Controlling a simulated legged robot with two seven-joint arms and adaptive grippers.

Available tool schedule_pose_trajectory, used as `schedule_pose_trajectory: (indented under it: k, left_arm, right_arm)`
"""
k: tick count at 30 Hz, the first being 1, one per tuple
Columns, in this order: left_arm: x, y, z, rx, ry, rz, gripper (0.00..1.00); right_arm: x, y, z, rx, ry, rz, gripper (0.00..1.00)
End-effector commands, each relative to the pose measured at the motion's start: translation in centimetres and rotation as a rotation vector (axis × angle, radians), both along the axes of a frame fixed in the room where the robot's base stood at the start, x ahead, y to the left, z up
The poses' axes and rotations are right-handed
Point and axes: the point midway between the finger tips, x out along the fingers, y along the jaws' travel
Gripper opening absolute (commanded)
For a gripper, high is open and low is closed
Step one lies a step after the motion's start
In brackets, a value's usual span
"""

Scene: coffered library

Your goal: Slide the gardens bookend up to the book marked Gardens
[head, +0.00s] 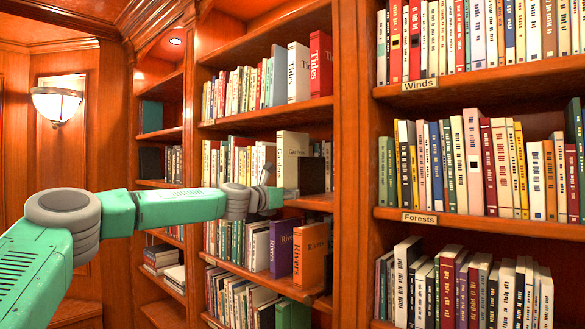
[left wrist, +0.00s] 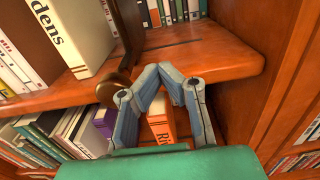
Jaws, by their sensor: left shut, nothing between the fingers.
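The cream book marked Gardens (head: 292,146) stands upright on the middle shelf; its spine also shows at the upper left of the left wrist view (left wrist: 78,38). The dark brown bookend (head: 306,176) stands just right of it, and in the left wrist view (left wrist: 128,28) it rises beside the book with a rounded part near the shelf's front edge. My right gripper is not in view.
Books marked Tides (head: 320,65) stand above and Rivers (head: 311,253) below. Smaller books stand behind the bookend.

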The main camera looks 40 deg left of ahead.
Motion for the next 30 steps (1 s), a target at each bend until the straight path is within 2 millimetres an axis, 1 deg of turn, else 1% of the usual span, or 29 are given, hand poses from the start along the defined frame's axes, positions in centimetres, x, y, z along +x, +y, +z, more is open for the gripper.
schedule_pose_trajectory:
  k: [6, 30]
  left_arm:
    - [0.1, 1.0, -0.1, 0.0, 0.001, 0.005, 0.0]
    - [0.3, 3.7, 0.0, 0.0, 0.001, 0.004, 0.0]
  right_arm:
    - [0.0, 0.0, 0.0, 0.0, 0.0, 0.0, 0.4]
    - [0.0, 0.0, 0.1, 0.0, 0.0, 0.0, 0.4]
